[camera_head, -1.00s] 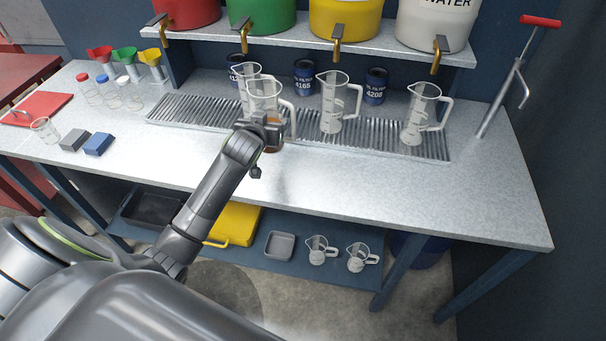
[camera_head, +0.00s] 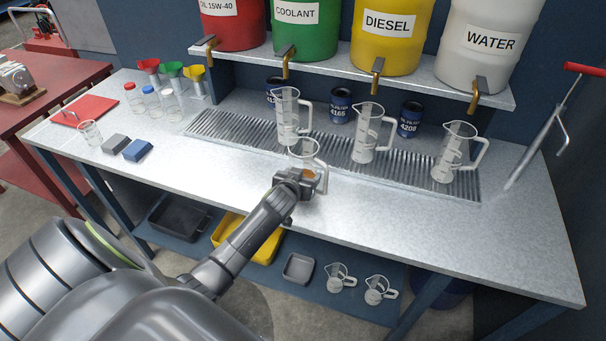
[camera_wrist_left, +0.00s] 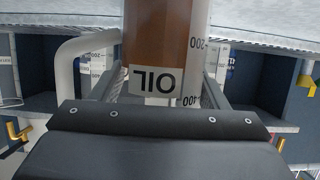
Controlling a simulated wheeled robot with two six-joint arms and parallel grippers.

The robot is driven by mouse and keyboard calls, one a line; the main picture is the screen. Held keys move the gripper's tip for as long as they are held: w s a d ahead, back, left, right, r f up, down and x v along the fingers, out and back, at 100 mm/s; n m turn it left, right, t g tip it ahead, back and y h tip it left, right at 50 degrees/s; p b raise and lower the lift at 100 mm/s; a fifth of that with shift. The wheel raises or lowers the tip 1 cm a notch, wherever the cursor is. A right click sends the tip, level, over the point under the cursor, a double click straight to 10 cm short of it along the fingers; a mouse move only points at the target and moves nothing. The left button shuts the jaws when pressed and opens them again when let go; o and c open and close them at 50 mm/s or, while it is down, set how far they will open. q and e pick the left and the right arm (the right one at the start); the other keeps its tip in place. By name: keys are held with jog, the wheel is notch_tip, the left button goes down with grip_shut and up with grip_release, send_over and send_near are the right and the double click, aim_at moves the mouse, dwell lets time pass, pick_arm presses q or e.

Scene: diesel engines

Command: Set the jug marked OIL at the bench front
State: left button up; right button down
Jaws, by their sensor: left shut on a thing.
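The jug marked OIL (camera_head: 306,152) is a clear jug with brown oil in its lower part. My left gripper (camera_head: 298,180) is shut on it, at the front side of the drip grate. The gripper hides much of the jug's lower part, and I cannot tell whether its base touches the bench (camera_head: 400,225). In the left wrist view the jug (camera_wrist_left: 158,35) stands between the fingers, its OIL label upside down and its handle at the left. My right gripper is not in view.
Three clear jugs, left (camera_head: 288,115), middle (camera_head: 369,135) and right (camera_head: 456,152), stand on the drip grate (camera_head: 235,133). Blue (camera_head: 138,150) and grey (camera_head: 115,143) blocks lie at the left. The bench front right of my arm is clear.

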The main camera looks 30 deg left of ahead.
pick_arm(q)
jog(key=shift+r, duration=0.1)
jog(key=o, duration=1.4)
jog(key=shift+f, duration=0.2)
jog(key=shift+c, duration=0.2)
jog(key=shift+r, duration=0.25)
jog(key=shift+s+d, duration=0.1)
jog(key=shift+s, duration=0.1)
jog(key=b+v, duration=0.1)
jog(key=v, duration=1)
jog(key=shift+s, duration=0.35)
jog(key=shift+d, duration=0.1)
